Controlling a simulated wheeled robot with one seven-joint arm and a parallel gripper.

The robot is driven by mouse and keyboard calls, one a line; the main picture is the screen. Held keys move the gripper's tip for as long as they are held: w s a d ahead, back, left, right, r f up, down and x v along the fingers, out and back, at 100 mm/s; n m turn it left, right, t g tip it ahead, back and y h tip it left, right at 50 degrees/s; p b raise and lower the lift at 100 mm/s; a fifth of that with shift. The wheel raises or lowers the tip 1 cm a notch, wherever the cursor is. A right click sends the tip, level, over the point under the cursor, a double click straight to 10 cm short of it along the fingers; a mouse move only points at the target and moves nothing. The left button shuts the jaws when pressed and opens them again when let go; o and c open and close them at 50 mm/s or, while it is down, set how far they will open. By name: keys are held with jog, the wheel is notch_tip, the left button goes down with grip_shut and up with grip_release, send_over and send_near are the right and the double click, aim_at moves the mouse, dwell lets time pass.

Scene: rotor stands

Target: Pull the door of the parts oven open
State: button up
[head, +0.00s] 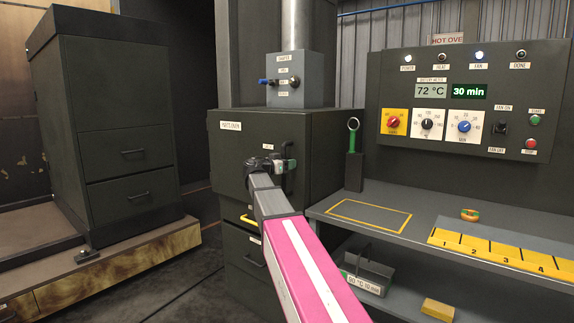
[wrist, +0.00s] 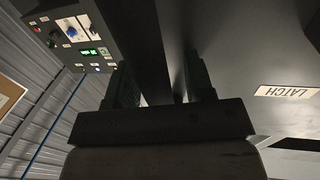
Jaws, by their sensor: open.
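The parts oven (head: 230,150) is a dark cabinet left of the workbench in the head view, with a "PARTS OVEN" label; its door looks shut. My gripper (head: 286,166) is at the oven's front, near its right side, and hides part of the door there. In the wrist view my gripper (wrist: 160,82) is open, its two fingers apart. A dark upright bar (wrist: 150,45), perhaps the door handle, shows between the fingers; I cannot tell whether they touch it. A "LATCH" label (wrist: 284,92) is on the dark surface to the right.
A damper box (head: 286,80) and pipe stand on the oven. A yellow handle (head: 249,220) is below the door. The workbench (head: 440,205) at right holds a green ring-topped tool (head: 354,150) and a numbered yellow rack (head: 490,252). A drawer cabinet (head: 115,110) stands left; floor lies between.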

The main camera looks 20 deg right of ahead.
jog(key=shift+c, duration=0.4)
grip_shut()
